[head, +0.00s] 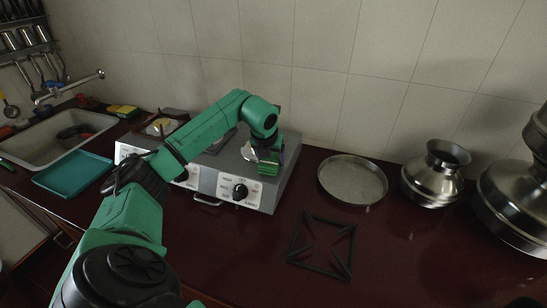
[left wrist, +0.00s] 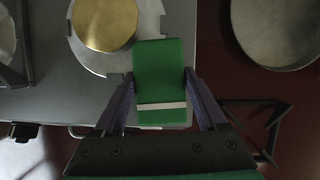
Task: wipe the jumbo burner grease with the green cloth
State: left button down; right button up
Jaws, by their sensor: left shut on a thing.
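The green cloth (left wrist: 160,70) is a folded green block with a pale stripe, held between the fingers of my left gripper (left wrist: 160,92). In the head view my left gripper (head: 266,157) is low over the right part of the stove (head: 262,196), with the green cloth (head: 270,168) at its tip. The left wrist view shows a round brass burner (left wrist: 104,22) on a pale drip plate, just beyond and left of the cloth's end. I cannot tell whether the cloth touches the stove top. No grease can be clearly made out; the arm hides much of the burner in the head view.
A black pan grate (head: 323,244) lies on the dark red counter right of the stove. Behind it is a round metal plate (head: 352,180), then a metal pot (head: 433,176) and a larger one (head: 516,200). A teal tray (head: 73,175) and sink (head: 45,150) are left.

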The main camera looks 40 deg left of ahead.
pick_arm(q)
jog(key=shift+s+d, duration=0.2)
jog(key=shift+s, duration=0.55)
jog(key=shift+d, duration=0.15)
jog(key=shift+r, duration=0.15)
notch_tip(320, 180, up, 6)
jog(key=p, duration=0.4)
jog(key=shift+p, duration=0.35)
notch_tip(320, 180, up, 3)
jog(key=shift+f+p, duration=0.1)
jog(key=shift+p, duration=1.1)
jog(key=shift+f, duration=0.1)
